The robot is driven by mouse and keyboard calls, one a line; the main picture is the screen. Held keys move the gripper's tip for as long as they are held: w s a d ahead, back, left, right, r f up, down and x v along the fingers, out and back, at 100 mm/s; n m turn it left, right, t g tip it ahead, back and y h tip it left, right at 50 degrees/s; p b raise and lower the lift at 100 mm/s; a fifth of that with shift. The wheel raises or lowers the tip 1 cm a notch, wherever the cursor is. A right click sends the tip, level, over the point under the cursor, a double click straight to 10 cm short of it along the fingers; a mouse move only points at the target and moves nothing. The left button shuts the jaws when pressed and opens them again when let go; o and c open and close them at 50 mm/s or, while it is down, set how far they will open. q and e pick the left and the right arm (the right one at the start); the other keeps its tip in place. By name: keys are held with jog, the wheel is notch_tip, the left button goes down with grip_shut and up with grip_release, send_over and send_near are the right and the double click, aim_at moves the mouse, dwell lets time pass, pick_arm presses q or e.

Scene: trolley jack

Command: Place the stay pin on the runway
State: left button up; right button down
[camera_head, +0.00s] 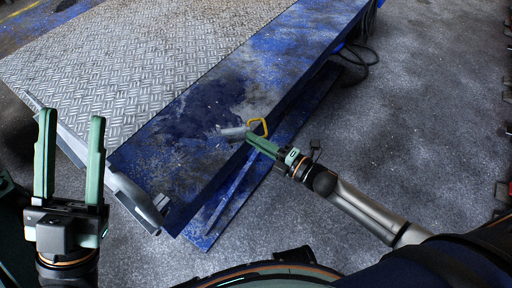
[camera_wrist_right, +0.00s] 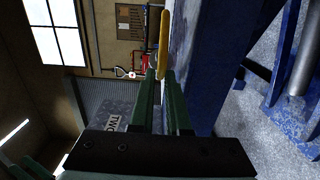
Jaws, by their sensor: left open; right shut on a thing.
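The stay pin is a grey metal pin (camera_head: 235,132) with a yellow loop handle (camera_head: 258,126). My right gripper (camera_head: 250,138) is shut on it over the blue runway (camera_head: 215,105), near its right edge. I cannot tell from the head view whether the pin touches the surface. In the right wrist view, the yellow handle (camera_wrist_right: 164,42) stands up edge-on between the fingertips of my right gripper (camera_wrist_right: 168,76); the grey part is hidden there. My left gripper (camera_head: 72,116) is open and empty at the lower left, fingers pointing up the picture.
Grey tread plate (camera_head: 140,50) lies left of the runway. A lower blue rail (camera_head: 235,190) runs along its right side. A metal flap with a round end (camera_head: 140,197) is at the near end. Black cable (camera_head: 362,62) lies at upper right. The speckled floor (camera_head: 425,110) is clear.

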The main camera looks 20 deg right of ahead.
jog(key=shift+f, duration=0.8)
jog(key=shift+f, duration=0.2)
jog(key=c, duration=0.9)
grip_release()
jog(key=shift+r, duration=0.1)
